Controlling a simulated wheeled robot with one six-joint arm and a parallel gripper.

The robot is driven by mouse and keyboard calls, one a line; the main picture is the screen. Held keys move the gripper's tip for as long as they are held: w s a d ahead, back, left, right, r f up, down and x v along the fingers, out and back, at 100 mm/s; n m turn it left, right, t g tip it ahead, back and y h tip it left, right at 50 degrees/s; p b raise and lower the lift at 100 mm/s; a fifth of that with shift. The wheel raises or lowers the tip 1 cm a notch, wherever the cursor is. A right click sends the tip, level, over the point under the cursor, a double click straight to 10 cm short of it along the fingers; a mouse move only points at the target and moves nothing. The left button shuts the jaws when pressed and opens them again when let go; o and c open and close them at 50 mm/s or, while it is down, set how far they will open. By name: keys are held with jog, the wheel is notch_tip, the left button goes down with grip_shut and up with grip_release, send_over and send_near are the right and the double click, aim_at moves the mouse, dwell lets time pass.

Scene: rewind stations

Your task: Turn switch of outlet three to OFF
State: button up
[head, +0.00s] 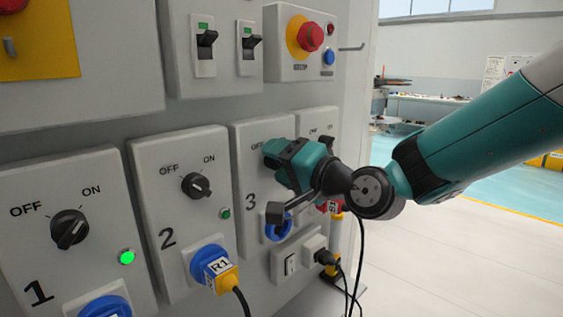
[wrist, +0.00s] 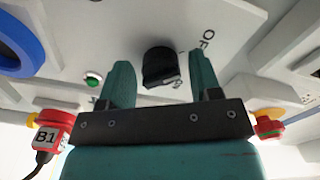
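The outlet three panel (head: 246,165) is a grey box marked 3, right of outlet two. In the head view my gripper (head: 276,150) is in front of its upper part and hides its switch. In the wrist view a black rotary knob (wrist: 158,66) shows between the two teal fingers of my gripper (wrist: 162,82). The fingers are apart, with a gap on each side of the knob. The letters OFF are printed near the right finger. I cannot tell exactly which mark the knob points to.
Outlet one's knob (head: 69,229) and outlet two's knob (head: 196,185) are to the left. A green lamp (wrist: 92,80), blue socket (wrist: 20,40) and red B1 plug (wrist: 54,132) are near my gripper. A red stop button (head: 310,37) is above. Open floor is at right.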

jog(key=shift+d, duration=0.1)
jog(key=b+v, duration=0.5)
jog(key=v, duration=1.2)
jog(key=shift+s, duration=0.2)
jog(key=s+a+f+n+g+h, duration=0.2)
jog(key=s+f+n+g+h, duration=0.1)
jog(key=s+f+n+g, duration=0.4)
jog(key=s+d+f+n+g+h, duration=0.3)
jog(key=s+d+f+g+h, duration=0.3)
jog(key=s+d, duration=0.25)
notch_tip(320, 180, up, 14)
jog(key=t+p, duration=0.1)
jog(key=p, duration=1.3)
jog(key=shift+s+a+h, duration=0.2)
jog(key=shift+a+h, duration=0.1)
jog(key=shift+a, duration=0.05)
